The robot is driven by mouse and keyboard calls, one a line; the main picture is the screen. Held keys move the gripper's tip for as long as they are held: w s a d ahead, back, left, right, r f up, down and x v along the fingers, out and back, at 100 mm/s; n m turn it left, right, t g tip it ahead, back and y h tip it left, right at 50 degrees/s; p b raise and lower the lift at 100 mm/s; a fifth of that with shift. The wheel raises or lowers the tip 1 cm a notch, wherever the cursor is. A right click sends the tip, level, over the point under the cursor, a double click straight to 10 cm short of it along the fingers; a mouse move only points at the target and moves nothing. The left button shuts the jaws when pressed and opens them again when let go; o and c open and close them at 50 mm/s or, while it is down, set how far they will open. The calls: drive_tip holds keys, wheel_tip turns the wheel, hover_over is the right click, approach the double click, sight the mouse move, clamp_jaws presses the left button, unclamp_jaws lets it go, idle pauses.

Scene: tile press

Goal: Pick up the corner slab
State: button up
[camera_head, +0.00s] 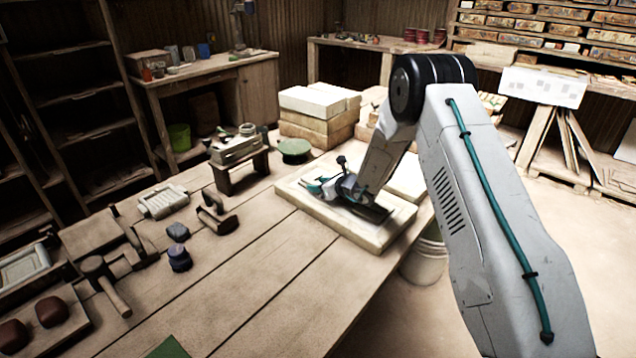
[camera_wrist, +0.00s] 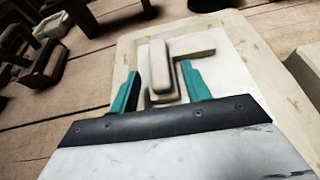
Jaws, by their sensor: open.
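The corner slab (camera_wrist: 160,57) is a pale piece that looks L-shaped in the wrist view. It lies on a pale, thick board (camera_wrist: 262,72) with a lighter middle. My gripper (camera_wrist: 160,82) has teal fingers that stand apart, one to the left of the slab's near part and one to the right. I cannot tell whether either finger touches it. In the head view my gripper (camera_head: 328,186) is low over the board (camera_head: 372,237), and my wrist hides most of the slab there.
Left on the wooden bench (camera_head: 255,300) are a mallet (camera_head: 105,283), dark knobs (camera_head: 179,257) and a small wooden stand (camera_head: 240,165). Stacked pale blocks (camera_head: 312,103) stand behind the board. A white bucket (camera_head: 425,262) is beside the bench's right edge. The bench's front middle is mostly clear.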

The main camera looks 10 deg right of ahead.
drive_tip(key=shift+w, duration=0.15)
clamp_jaws()
